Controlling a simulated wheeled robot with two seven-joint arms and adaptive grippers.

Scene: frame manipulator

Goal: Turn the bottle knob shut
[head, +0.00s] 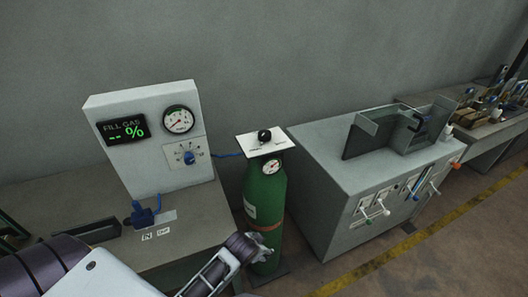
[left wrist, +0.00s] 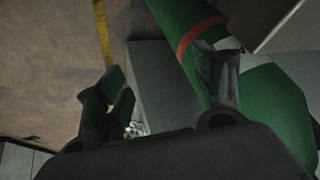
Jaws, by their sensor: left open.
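The green gas bottle (head: 265,195) stands upright between the grey bench and the grey cabinet. Its black knob (head: 264,136) sits on a white plate (head: 255,144) on top, with a round gauge (head: 271,167) just below. My left gripper (head: 263,246) is low beside the bottle, well below the knob, and partly overlaps the bottle's lower body. In the left wrist view my left gripper (left wrist: 165,85) has its fingers spread apart, with nothing held between them. The green bottle (left wrist: 185,25) with an orange band passes close behind the right finger there. The knob does not show in that view.
A grey panel (head: 152,157) with a fill-gas display, gauge and blue knob stands left of the bottle. A blue hose (head: 228,155) runs from it towards the bottle top. The cabinet (head: 330,158) with levers stands close on the right. The space above the knob looks clear.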

